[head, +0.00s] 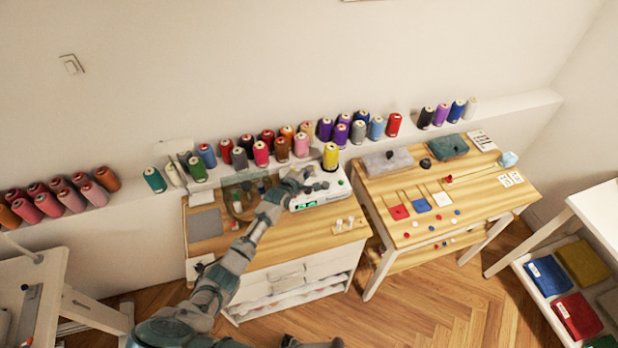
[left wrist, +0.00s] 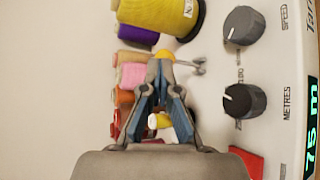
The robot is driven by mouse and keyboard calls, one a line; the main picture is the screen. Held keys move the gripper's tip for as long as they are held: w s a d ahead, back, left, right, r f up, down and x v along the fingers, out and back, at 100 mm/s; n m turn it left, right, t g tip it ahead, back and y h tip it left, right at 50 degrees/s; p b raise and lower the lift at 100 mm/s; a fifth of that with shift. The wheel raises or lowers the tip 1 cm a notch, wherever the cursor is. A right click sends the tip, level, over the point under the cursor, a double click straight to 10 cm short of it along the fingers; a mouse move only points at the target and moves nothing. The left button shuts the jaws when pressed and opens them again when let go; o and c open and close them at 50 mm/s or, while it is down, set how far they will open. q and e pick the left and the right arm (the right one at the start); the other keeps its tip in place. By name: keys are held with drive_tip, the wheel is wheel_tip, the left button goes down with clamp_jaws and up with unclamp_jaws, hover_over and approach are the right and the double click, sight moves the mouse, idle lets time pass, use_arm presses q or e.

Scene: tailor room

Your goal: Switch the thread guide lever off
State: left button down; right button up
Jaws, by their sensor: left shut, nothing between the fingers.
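The white thread winding machine (head: 325,196) stands on the wooden top of the cabinet, with a yellow spool (head: 330,156) on it. In the left wrist view its panel shows a SPEED knob (left wrist: 243,25), a METRES knob (left wrist: 244,101), a red part (left wrist: 247,162) and a lit display reading 75 m (left wrist: 312,112). A small metal lever (left wrist: 197,67) with a rounded end, seemingly the thread guide lever, sticks out just right of my fingertips. My left gripper (head: 296,182) is shut and empty beside the machine; its fingertips (left wrist: 163,62) look close to the lever, contact unclear.
Several thread spools (head: 261,153) line the wall ledge behind the machine. Small white spools (head: 343,224) stand on the cabinet's front right. A second wooden table (head: 470,197) with cloth squares and buttons stands to the right.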

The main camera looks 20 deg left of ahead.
use_arm(q)
drive_tip(key=shift+w+a+r+n+g+p, duration=0.1)
drive_tip(key=shift+w+a+n+g+p, duration=0.2)
drive_tip(key=shift+w+n+g, duration=0.3)
drive_tip(key=shift+w+g+h, duration=0.1)
drive_tip(key=shift+g+h, duration=0.2)
drive_tip(key=shift+f, duration=0.2)
use_arm(e)
drive_tip(key=shift+w+a+r, duration=0.25)
drive_tip(key=shift+w+r, duration=0.35)
drive_tip(key=shift+w, duration=0.05)
use_arm(q)
drive_tip(key=shift+r, duration=0.25)
drive_tip(key=shift+r+p, duration=0.65)
drive_tip(key=shift+p, duration=0.3)
use_arm(e)
drive_tip(key=shift+s+r, duration=0.15)
drive_tip(key=shift+r, duration=0.75)
drive_tip(key=shift+d, duration=0.2)
